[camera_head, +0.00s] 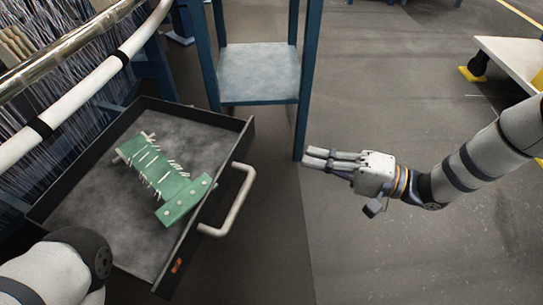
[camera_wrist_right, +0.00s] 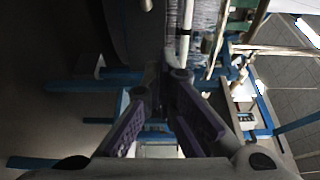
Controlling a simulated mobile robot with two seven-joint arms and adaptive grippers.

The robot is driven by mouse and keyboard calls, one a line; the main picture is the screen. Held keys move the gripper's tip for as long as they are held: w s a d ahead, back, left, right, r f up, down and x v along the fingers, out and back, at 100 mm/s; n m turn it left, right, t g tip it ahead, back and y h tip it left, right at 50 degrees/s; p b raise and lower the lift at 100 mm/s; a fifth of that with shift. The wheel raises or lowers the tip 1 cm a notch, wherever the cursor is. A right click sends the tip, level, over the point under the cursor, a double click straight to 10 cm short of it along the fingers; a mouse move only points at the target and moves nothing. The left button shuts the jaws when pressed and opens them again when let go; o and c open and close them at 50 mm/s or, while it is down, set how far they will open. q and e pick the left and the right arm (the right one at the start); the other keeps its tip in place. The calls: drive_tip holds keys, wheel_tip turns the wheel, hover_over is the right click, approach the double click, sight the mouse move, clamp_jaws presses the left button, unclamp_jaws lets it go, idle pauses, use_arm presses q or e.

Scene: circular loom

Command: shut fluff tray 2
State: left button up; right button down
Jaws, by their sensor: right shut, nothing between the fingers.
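The fluff tray (camera_head: 110,215) is a dark, open-topped drawer at the left of the head view, pulled out from under the loom. Its pale bar handle (camera_head: 232,205) is on its right-hand front panel. A small orange label sits near the front panel's lower end; I cannot read its number. A green toothed piece (camera_head: 165,178) lies in the tray. My right gripper (camera_head: 318,158) is shut and empty, in the air to the right of the handle and clear of it. It also shows in the right wrist view (camera_wrist_right: 163,75). My left arm enters at the lower left; its gripper is out of view.
The loom's white threads and rails (camera_head: 85,80) are at the upper left. A blue stand with a grey shelf (camera_head: 258,72) is behind the tray. A white-topped cart (camera_head: 512,60) is at the far right. Grey floor is free around the right gripper.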

use_arm(q)
drive_tip(key=shift+s+f+g+b, duration=0.3)
drive_tip(key=shift+s+f+b, duration=0.4)
drive_tip(key=shift+b, duration=0.55)
use_arm(e)
drive_tip(key=x, duration=1.3)
drive_tip(key=shift+a+r, duration=0.15)
drive_tip(key=shift+a, duration=0.05)
use_arm(q)
drive_tip(key=shift+w, duration=0.2)
